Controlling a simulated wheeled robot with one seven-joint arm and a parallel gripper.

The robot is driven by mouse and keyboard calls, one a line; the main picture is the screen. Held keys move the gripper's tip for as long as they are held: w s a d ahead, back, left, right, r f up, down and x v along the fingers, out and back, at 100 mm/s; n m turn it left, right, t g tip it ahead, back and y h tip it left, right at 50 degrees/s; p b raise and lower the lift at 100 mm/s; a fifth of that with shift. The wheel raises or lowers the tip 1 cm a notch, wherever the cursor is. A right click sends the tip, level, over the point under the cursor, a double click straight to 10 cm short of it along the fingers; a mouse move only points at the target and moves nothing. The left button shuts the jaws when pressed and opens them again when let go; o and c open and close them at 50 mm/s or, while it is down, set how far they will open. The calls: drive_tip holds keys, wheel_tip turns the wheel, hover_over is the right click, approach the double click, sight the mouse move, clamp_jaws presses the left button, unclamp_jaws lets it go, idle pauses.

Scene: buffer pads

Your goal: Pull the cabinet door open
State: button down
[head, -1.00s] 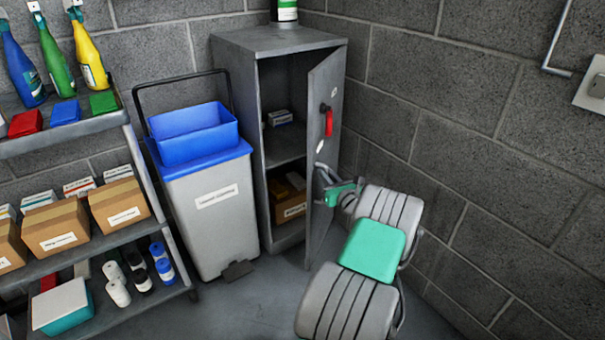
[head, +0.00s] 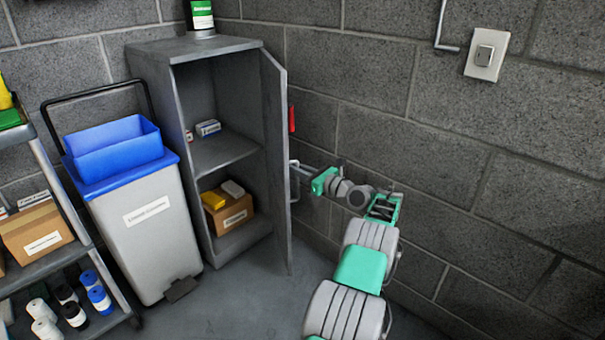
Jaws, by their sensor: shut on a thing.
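The grey metal cabinet (head: 215,45) stands in the corner, with its door (head: 274,165) swung wide open on the right side. I see the door nearly edge-on from its inner side. A silver bar handle (head: 294,183) shows at the door's outer face. My gripper (head: 298,168) is shut on the handle, on the wall side of the door. Its fingertips are small and partly hidden by the door edge. My arm reaches in from the bottom right.
Inside the cabinet are a cardboard box (head: 236,213) and a small white box (head: 208,128). A grey bin (head: 150,245) with a blue top stands left of it. A shelf (head: 85,225) is at far left. The block wall (head: 440,140) is close behind my arm.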

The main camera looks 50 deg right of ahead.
drive_tip(key=shift+d, duration=0.1)
drive_tip(key=c, duration=1.7)
unclamp_jaws()
drive_tip(key=shift+w, duration=0.1)
drive_tip(key=shift+c, duration=0.2)
drive_tip(key=s+p, duration=0.3)
drive_tip(key=s, duration=0.5)
drive_tip(key=m+h+p, duration=0.1)
drive_tip(key=p, duration=0.2)
drive_tip(key=w+a+r+m+h+p, duration=0.1)
drive_tip(key=p, duration=0.2)
drive_tip(key=r+m+h+p, duration=0.1)
drive_tip(key=h+p, duration=0.1)
drive_tip(key=p, duration=0.1)
drive_tip(key=shift+w+a, duration=0.2)
drive_tip(key=shift+w, duration=0.15)
drive_tip(key=w+d+f+m+g+h+p, duration=0.1)
drive_tip(key=w+f+h, duration=0.2)
drive_tip(key=w, duration=0.3)
drive_tip(key=shift+f+m, duration=0.15)
drive_tip(key=shift+m, duration=0.15)
